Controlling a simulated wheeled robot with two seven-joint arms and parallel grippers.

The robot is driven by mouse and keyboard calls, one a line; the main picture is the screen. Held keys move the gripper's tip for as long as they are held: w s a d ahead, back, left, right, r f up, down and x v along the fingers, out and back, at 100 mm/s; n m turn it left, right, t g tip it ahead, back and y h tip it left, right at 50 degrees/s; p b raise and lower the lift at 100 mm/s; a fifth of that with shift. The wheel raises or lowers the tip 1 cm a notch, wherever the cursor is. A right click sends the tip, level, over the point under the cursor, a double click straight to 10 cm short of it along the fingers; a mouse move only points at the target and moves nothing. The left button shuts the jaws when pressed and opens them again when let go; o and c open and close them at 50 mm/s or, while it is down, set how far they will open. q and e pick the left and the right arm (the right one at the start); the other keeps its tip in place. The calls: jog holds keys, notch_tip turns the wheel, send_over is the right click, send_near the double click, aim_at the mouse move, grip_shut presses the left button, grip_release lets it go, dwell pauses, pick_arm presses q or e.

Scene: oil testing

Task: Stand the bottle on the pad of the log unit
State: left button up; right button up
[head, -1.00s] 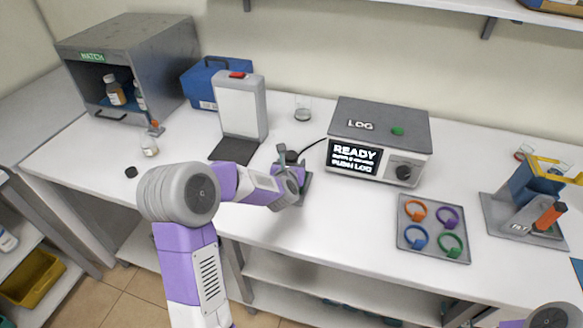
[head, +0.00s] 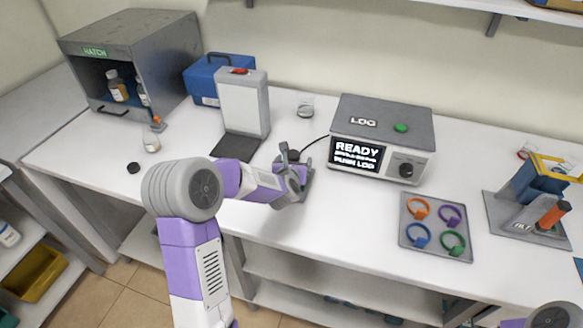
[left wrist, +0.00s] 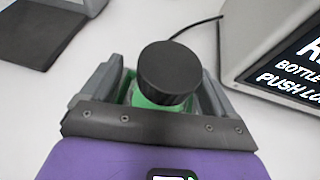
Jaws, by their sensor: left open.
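The bottle shows in the left wrist view as a round black cap (left wrist: 169,68) over a green body (left wrist: 160,99). It looks upright between the fingers of my left gripper (left wrist: 160,88), which is open around it. Whether a finger touches it, I cannot tell. In the head view my left gripper (head: 291,160) is in front and to the left of the log unit (head: 382,128) and hides most of the bottle. The bottle's base is hidden. My right gripper is out of view.
The log unit's screen (head: 356,155) reads READY. A white-panelled stand (head: 243,105) is behind and left of my gripper. A tray of coloured rings (head: 436,228) lies to the right.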

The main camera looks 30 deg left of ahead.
pick_arm(q)
jog(key=v, duration=1.2)
